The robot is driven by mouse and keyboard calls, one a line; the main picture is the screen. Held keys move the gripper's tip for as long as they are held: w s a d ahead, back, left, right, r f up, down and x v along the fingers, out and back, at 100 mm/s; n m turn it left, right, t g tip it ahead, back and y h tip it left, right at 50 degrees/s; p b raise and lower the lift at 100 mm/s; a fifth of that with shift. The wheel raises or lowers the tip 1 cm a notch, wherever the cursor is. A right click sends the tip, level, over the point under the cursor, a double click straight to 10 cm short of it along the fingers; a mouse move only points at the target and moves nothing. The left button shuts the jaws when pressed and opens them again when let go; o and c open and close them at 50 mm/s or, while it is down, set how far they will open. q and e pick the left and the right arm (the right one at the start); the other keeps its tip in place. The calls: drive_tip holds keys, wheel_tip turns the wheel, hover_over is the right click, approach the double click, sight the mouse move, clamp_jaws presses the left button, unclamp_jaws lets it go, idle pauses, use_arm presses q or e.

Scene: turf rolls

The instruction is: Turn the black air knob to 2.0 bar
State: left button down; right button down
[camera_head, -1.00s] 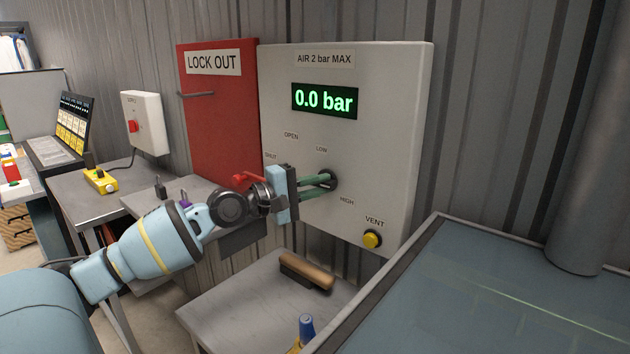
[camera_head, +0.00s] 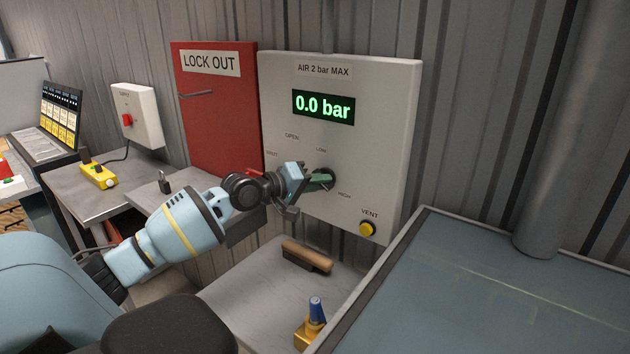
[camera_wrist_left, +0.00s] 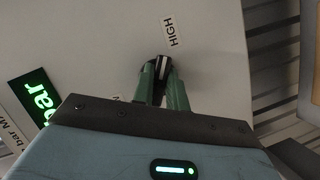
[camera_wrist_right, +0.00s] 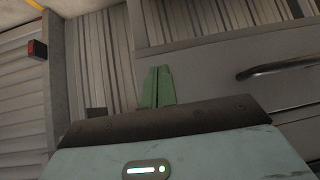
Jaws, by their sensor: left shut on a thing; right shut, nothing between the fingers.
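The black air knob (camera_wrist_left: 162,68) sits on the white panel (camera_head: 385,100), between the LOW and HIGH labels. In the head view it is mostly hidden by my left gripper (camera_head: 322,181). My left gripper (camera_wrist_left: 161,80) has its green fingers shut on the knob, one on each side. The knob's white mark shows between the fingertips in the left wrist view, near the HIGH label (camera_wrist_left: 170,29). The display (camera_head: 323,107) reads 0.0 bar. My right gripper (camera_wrist_right: 156,85) is shut and empty, away from the panel; it is not seen in the head view.
A yellow VENT button (camera_head: 367,229) is at the panel's lower right. A red LOCK OUT box (camera_head: 215,125) hangs to the left. Below are a brush (camera_head: 307,256) on a grey table and a blue-and-yellow item (camera_head: 314,322). A large glass-topped table (camera_head: 500,300) stands at right.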

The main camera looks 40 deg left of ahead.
idle(0.4)
use_arm(q)
drive_tip(key=c, duration=1.4)
unclamp_jaws()
use_arm(e)
drive_tip(key=shift+w, duration=0.1)
